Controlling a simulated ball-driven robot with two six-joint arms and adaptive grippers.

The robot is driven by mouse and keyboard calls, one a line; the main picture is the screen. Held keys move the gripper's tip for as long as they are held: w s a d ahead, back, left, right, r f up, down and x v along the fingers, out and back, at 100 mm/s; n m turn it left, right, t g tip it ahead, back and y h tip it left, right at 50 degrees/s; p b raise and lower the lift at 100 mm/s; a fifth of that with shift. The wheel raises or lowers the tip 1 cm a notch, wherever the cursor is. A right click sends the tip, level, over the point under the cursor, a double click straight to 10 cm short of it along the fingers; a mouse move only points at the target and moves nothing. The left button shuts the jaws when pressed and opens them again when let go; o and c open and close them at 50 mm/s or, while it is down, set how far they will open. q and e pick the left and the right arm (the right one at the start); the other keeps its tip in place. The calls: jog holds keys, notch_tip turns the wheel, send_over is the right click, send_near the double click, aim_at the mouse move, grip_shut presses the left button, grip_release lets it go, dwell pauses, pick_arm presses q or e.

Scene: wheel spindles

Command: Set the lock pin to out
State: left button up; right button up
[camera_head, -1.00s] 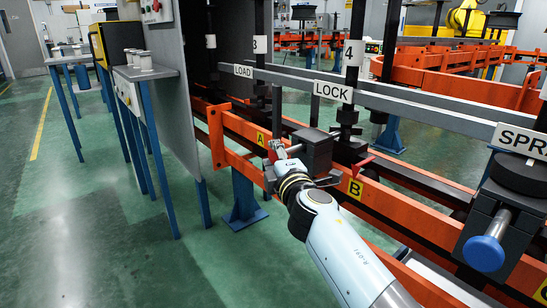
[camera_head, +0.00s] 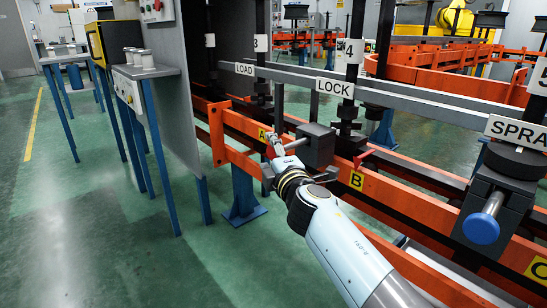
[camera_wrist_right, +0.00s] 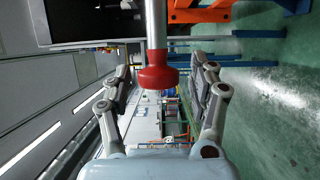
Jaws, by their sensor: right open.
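The lock pin shows in the right wrist view as a silver shaft (camera_wrist_right: 156,25) with a flared red knob (camera_wrist_right: 157,72). It comes out of a dark housing, which appears in the head view as a dark block (camera_head: 316,146) below the LOCK sign (camera_head: 335,87). My right gripper (camera_head: 277,155) is beside this block, on its left. In the right wrist view my right gripper (camera_wrist_right: 163,82) is open, with one finger on each side of the red knob and visible gaps between. The knob is hard to make out in the head view. My left gripper is not in view.
Orange rails (camera_head: 375,195) run past the block and under my right arm. A blue-knobbed pin (camera_head: 482,228) sits at the SPRAY station (camera_head: 517,131). A grey panel (camera_head: 178,75) and a small blue-legged table (camera_head: 147,72) stand at left. Green floor is clear there.

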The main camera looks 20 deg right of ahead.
jog(key=s, duration=1.2)
jog(key=shift+a, duration=0.25)
jog(key=shift+s+f, duration=0.1)
jog(key=shift+f, duration=0.05)
